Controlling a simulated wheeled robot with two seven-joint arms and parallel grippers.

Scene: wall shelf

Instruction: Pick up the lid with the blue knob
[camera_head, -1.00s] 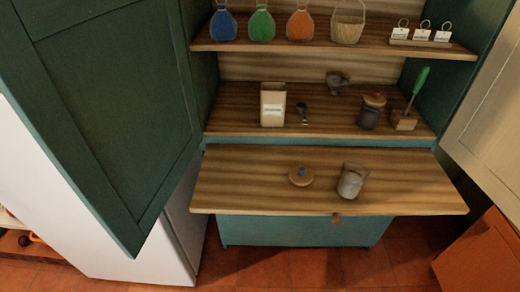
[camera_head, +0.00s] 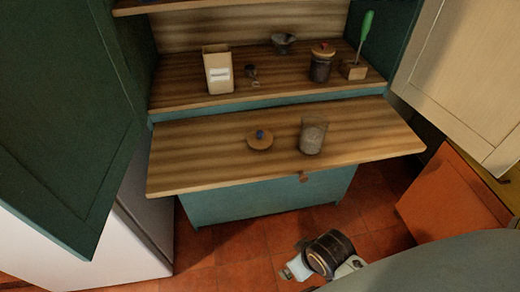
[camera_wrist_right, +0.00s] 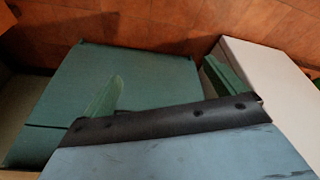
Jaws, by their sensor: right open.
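The lid with the blue knob (camera_head: 260,142) is a round wooden disc. It lies flat, knob up, on the pulled-out wooden board of the cabinet in the head view. A grey cup-like jar (camera_head: 312,137) stands to its right, apart from it. My right gripper (camera_head: 297,262) is low in front of the cabinet, below the board's front edge and well away from the lid. It is open with nothing seen between its fingers. The right wrist view shows its fingers above teal panels and floor; the lid is not in that view. My left gripper is not in view.
The shelf behind holds a cream canister (camera_head: 218,70), a small dark item (camera_head: 251,71), a grey bowl (camera_head: 285,43), a dark jar with a wooden lid (camera_head: 321,64) and a green-handled tool (camera_head: 364,37) in a block. Open doors flank the cabinet. The board around the lid is mostly clear.

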